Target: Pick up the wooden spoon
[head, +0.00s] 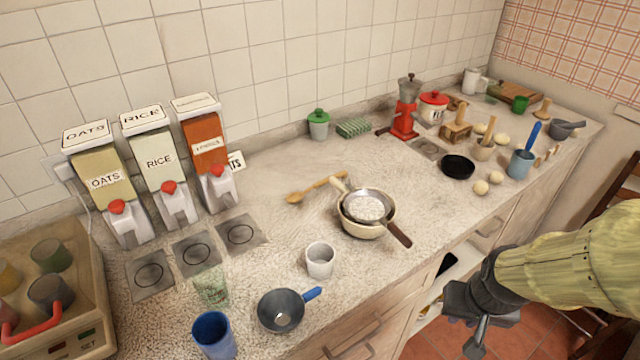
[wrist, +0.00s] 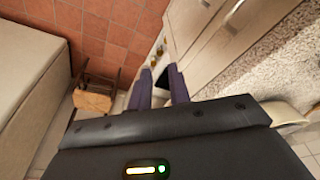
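The wooden spoon (head: 312,190) lies on the speckled counter behind the cream pan (head: 362,229). Its round bowl points left and its handle runs up and right toward the pan's handle; I cannot tell whether they touch. A sieve (head: 368,206) with a dark handle rests on the pan. My gripper (head: 474,343) hangs in front of the counter at the lower right, well away from the spoon. In the wrist view my gripper's two fingers (wrist: 158,88) stand apart with nothing between them. The spoon is not visible there.
Three dispensers (head: 160,160) stand at the left by the wall. A white cup (head: 320,261), a dark pan with blue handle (head: 281,311) and a blue cup (head: 213,335) are near the front edge. A wooden stool (wrist: 93,101) stands on the floor.

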